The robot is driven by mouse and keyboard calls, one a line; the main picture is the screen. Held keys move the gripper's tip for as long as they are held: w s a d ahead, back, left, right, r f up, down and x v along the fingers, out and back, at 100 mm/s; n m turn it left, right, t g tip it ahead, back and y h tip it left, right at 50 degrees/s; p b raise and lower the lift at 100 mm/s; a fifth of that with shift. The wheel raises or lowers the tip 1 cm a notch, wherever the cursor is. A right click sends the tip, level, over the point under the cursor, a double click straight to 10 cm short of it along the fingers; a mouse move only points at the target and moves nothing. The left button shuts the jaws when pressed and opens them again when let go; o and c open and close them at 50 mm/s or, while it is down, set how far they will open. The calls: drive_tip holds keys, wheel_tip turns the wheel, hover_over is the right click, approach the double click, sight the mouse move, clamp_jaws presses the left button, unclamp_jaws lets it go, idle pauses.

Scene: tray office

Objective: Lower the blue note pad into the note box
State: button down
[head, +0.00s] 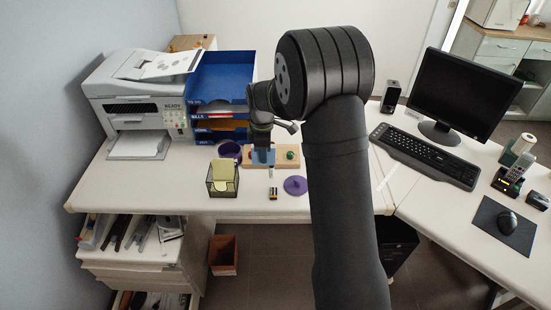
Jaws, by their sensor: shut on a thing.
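My gripper (262,143) points down above the desk and is shut on the blue note pad (263,157). The pad hangs below the fingers, in front of a wooden block in this view. Whether it touches the block or the desk is unclear. The note box (222,188) is a dark, open-topped box on the desk, left of and nearer than the pad. The pad is apart from the box. My arm hides part of the desk to the right.
The wooden block (284,163) carries a green and a red piece. A purple pot (230,150) stands behind the note box. A purple disc (295,185) and a small dark-and-yellow item (273,193) lie near the front edge. Blue trays (222,75) and a printer (140,95) stand behind.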

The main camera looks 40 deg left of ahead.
drive_tip(key=s+a+f, duration=0.1)
drive_tip(key=s+a, duration=0.9)
drive_tip(key=shift+s+a+f, duration=0.25)
drive_tip(key=shift+s+a, duration=0.05)
drive_tip(key=shift+s, duration=0.05)
drive_tip(key=shift+f, duration=0.1)
idle(0.4)
drive_tip(key=shift+f, duration=2.55)
drive_tip(key=shift+f, duration=2.5)
drive_tip(key=c, duration=1.3)
unclamp_jaws()
drive_tip(key=shift+o, duration=0.2)
